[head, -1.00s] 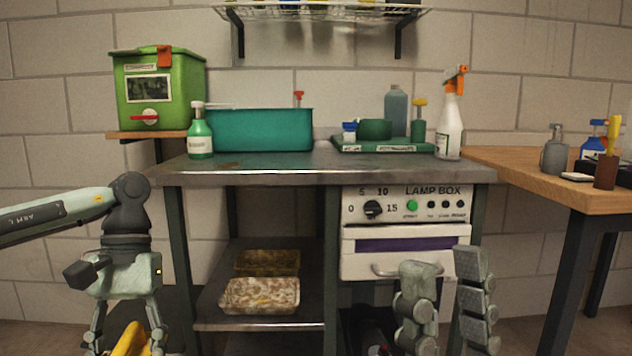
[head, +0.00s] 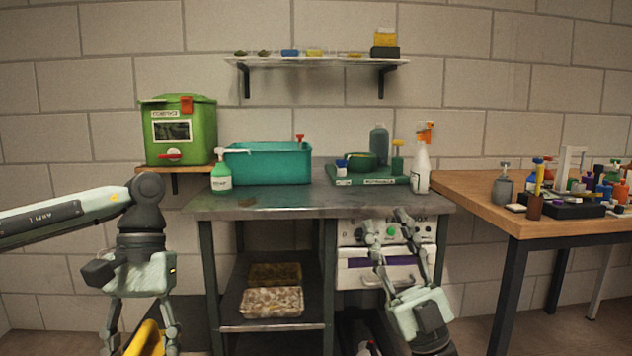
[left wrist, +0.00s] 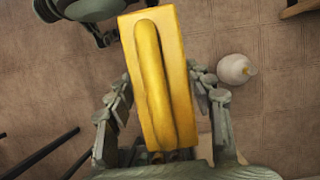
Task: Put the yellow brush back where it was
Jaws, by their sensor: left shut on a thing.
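The yellow brush (head: 146,341) shows at the bottom edge of the head view, between the fingers of my left gripper (head: 141,345). It fills the middle of the left wrist view as a long yellow block (left wrist: 160,75) with a raised rounded ridge. My left gripper is shut on it, in front of and left of the bench; the brush's lower end is out of the head view.
A steel bench (head: 300,203) bears a teal basin (head: 268,165), a green soap bottle (head: 221,178) and a spray bottle (head: 421,168). A green bin (head: 179,135) stands left. A crowded wooden table (head: 480,203) is at right. In the left wrist view, a white round object (left wrist: 235,69) is on the floor.

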